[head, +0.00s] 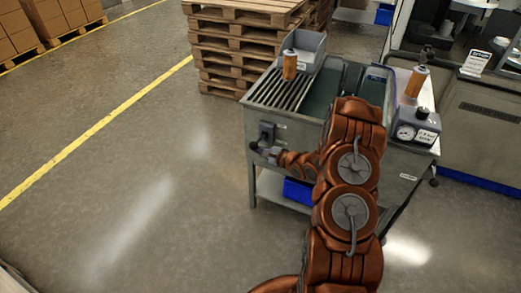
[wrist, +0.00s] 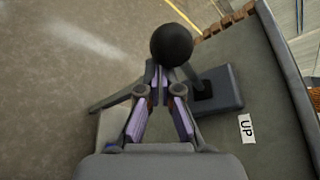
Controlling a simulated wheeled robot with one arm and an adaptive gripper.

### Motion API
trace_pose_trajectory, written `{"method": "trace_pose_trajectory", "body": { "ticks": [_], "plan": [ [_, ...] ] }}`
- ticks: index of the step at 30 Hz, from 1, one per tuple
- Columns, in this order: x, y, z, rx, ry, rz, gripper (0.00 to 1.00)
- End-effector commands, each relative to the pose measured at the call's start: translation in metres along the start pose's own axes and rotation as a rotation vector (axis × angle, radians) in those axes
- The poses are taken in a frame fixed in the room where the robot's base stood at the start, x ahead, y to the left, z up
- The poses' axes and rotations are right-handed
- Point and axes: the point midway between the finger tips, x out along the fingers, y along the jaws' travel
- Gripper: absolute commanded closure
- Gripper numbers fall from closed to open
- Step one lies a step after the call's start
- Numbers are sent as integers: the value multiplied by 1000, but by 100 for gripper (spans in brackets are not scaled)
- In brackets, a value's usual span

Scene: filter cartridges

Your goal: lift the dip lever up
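The dip lever has a black ball knob (wrist: 172,45) on a short stem. The stem comes out of a dark grey box (wrist: 215,90) on the side of the tank stand, next to an "UP" label (wrist: 246,128). In the head view the lever box (head: 266,132) is on the stand's left front. My gripper (wrist: 158,72) has its fingertips together, just below the knob in the wrist view and left of the stem. I cannot tell whether it touches the knob. In the head view my gripper (head: 268,154) is small and partly merged with the lever.
Stacked pallets (head: 230,50) stand behind. The floor at left is clear.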

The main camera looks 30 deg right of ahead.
Motion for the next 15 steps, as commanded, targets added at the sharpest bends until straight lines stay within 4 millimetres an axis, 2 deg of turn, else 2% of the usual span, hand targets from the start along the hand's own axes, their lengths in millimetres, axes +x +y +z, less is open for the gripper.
{"method": "trace_pose_trajectory", "body": {
  "ticks": [3,15],
  "plan": [
    [-2,-8,8,-2,-4,3,100],
    [-3,-15,12,-3,-8,3,100]
  ]
}}
